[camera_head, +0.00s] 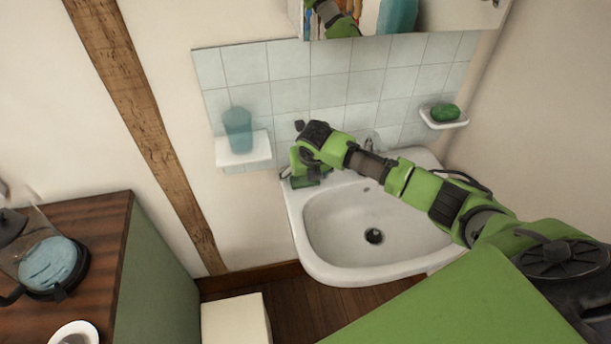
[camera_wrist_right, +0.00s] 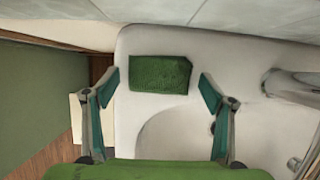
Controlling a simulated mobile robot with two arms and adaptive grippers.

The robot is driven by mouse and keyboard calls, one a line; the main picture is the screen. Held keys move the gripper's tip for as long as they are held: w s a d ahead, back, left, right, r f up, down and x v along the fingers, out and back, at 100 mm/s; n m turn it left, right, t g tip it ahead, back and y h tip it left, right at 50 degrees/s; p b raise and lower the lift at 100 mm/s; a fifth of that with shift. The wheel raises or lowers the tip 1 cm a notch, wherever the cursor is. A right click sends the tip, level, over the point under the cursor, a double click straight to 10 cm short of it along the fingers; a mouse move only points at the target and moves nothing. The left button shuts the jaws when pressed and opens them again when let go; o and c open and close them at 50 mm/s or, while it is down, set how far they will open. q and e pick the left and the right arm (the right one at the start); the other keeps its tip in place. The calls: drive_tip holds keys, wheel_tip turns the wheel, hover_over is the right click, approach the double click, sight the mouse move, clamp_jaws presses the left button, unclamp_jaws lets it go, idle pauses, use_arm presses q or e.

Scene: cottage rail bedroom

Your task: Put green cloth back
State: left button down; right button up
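A small folded green cloth (camera_wrist_right: 160,74) lies flat on the left back corner of the white sink (camera_head: 318,246). In the head view the cloth (camera_head: 305,182) is mostly covered by my right gripper (camera_head: 303,170). In the right wrist view my right gripper (camera_wrist_right: 159,84) is open. Its two fingers stand on either side of the cloth with visible gaps. From the head view I cannot tell how high the fingertips are above the rim. My left gripper is not in view.
A blue cup (camera_head: 238,130) stands on a small white shelf at left. A green soap (camera_head: 445,112) sits in a wall dish at right. The tap (camera_wrist_right: 295,88) is right of the cloth in the wrist view. A mirror cabinet hangs above. A wooden-topped cabinet (camera_head: 105,225) is at left.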

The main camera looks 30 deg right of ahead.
drive_tip(key=shift+r, duration=0.1)
drive_tip(key=shift+r, duration=0.2)
drive_tip(key=b+v, duration=0.1)
drive_tip(key=v, duration=1)
drive_tip(key=shift+s+r, duration=0.25)
drive_tip(key=shift+r, duration=0.1)
